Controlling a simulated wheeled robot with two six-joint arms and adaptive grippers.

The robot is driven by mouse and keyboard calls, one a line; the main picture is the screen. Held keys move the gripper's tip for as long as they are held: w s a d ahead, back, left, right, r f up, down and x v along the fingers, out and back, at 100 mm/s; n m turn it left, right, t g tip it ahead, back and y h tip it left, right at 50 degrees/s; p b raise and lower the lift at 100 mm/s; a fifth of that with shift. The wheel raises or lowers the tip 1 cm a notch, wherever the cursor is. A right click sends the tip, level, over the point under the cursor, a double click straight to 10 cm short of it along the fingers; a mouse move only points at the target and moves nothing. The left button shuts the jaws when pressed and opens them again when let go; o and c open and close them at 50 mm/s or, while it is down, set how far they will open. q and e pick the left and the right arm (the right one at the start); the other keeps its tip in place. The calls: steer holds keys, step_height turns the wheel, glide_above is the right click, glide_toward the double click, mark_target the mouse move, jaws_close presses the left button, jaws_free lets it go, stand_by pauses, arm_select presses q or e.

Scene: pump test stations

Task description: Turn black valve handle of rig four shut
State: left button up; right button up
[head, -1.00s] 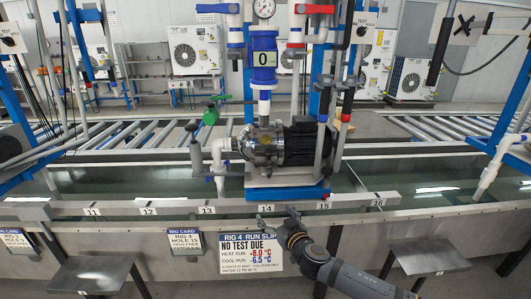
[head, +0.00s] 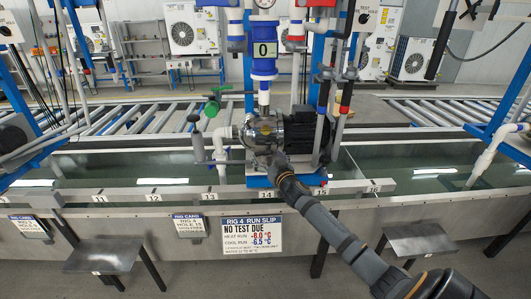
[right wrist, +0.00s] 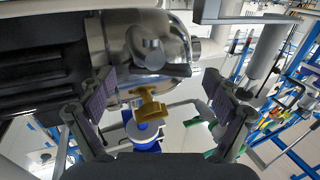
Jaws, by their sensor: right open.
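Rig four's pump, with a silver head (head: 262,128) and black motor (head: 303,130), stands on a blue base above the tank. My right gripper (head: 272,160) is at the front of the silver head. In the right wrist view my right gripper (right wrist: 160,78) is open, with a pad on either side. A brass tap handle (right wrist: 148,105) shows between the pads, apart from both. I cannot tell for sure which part is the black valve handle. My left gripper is out of view.
A green valve (head: 212,106) sits on the pipework left of the pump. The tank's front rail (head: 110,194) carries hole numbers. The run slip (head: 251,236) hangs below it. Small grey shelves (head: 422,246) stick out in front. Roller conveyors (head: 110,123) lie behind.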

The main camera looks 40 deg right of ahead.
steer(key=shift+w, duration=0.65)
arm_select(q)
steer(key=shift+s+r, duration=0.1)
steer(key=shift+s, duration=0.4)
